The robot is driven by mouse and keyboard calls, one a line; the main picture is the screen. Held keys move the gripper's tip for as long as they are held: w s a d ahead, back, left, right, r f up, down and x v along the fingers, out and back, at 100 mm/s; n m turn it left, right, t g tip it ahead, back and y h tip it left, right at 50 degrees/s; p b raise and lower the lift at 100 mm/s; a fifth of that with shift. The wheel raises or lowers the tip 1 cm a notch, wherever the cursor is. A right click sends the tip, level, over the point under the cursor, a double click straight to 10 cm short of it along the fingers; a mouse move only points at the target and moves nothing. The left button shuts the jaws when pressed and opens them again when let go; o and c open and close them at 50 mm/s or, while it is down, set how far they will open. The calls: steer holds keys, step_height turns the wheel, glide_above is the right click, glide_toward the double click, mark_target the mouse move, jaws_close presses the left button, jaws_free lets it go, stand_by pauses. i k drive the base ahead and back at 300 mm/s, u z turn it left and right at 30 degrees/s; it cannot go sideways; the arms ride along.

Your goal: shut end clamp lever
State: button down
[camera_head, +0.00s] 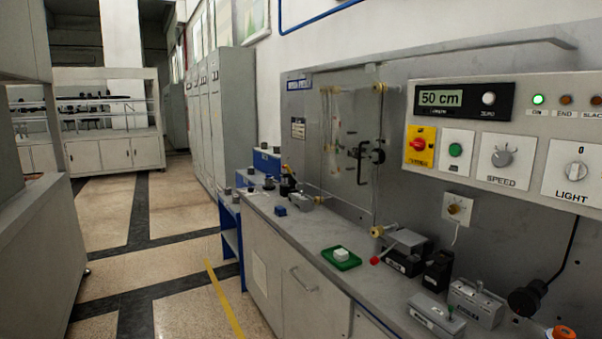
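A lever with a red ball tip (375,261) sticks out to the left, low, from a grey and black clamp-like block (405,254) on the grey bench. A second grey block (437,315) with a small upright pin stands nearer the front edge. I cannot read their labels, so I cannot tell for certain which one is the end clamp. My gripper is not in this view.
A green tray (341,259) with a white block lies left of the red-tipped lever. A clear panel (352,150) stands behind. A control panel (510,140) reading 50 cm hangs at right. The floor (150,250) left of the bench is clear.

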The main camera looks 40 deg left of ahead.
mark_target(293, 175)
steer(key=u, duration=2.7)
steer(key=i, duration=3.2)
steer(key=z, duration=3.05)
